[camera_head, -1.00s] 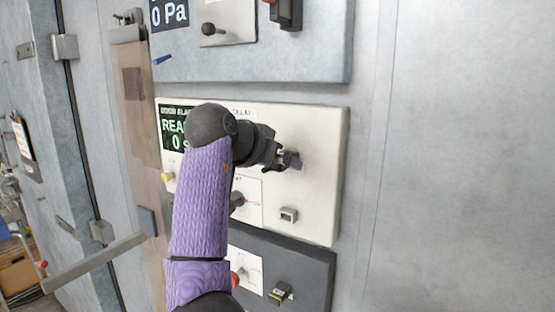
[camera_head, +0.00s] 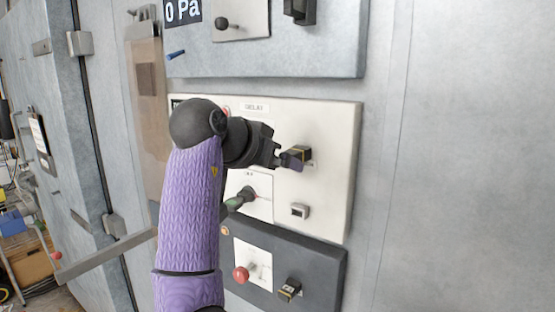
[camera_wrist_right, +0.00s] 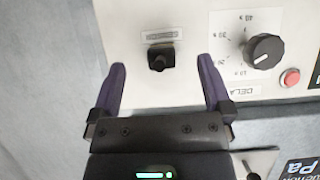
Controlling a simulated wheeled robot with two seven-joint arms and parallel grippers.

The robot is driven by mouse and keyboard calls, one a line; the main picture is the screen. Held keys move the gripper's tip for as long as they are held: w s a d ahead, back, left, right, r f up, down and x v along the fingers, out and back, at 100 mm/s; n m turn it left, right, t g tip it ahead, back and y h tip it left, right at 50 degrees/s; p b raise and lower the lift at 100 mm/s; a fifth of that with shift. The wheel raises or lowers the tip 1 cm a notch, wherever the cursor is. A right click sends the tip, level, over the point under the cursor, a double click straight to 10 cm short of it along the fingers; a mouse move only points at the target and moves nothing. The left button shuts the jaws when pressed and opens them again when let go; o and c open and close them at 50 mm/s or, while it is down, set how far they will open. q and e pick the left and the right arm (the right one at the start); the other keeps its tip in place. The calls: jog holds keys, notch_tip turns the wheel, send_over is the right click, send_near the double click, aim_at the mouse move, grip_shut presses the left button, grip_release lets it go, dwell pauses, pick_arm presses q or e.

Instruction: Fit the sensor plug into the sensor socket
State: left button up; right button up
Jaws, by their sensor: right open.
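A black plug-like block (camera_head: 300,153) with a yellowish edge stands at a small metal plate on the white panel. In the right wrist view this black block (camera_wrist_right: 160,60) sits against a metal plate beside an upside-down label that seems to read SENSOR. It appears seated in the sensor socket; how deep I cannot tell. My right gripper (camera_head: 283,158) is just left of the block in the head view. In the right wrist view the gripper (camera_wrist_right: 160,78) has its purple fingers wide apart, with the block between and ahead of their tips, touching neither. My left gripper is out of view.
The white panel (camera_head: 335,140) also bears a black knob (camera_head: 249,194) and a silver socket (camera_head: 300,212). A dark panel (camera_head: 325,265) below holds a red knob (camera_head: 241,274) and another plug (camera_head: 289,290). Grey wall to the right is clear.

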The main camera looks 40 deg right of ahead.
jog(key=shift+s+a, duration=0.2)
jog(key=shift+a, duration=0.5)
jog(key=b+v, duration=0.3)
jog(key=v, duration=0.6)
jog(key=shift+a+r, duration=0.2)
jog(key=shift+a, duration=0.15)
jog(key=shift+s, duration=0.1)
jog(key=shift+f, duration=0.1)
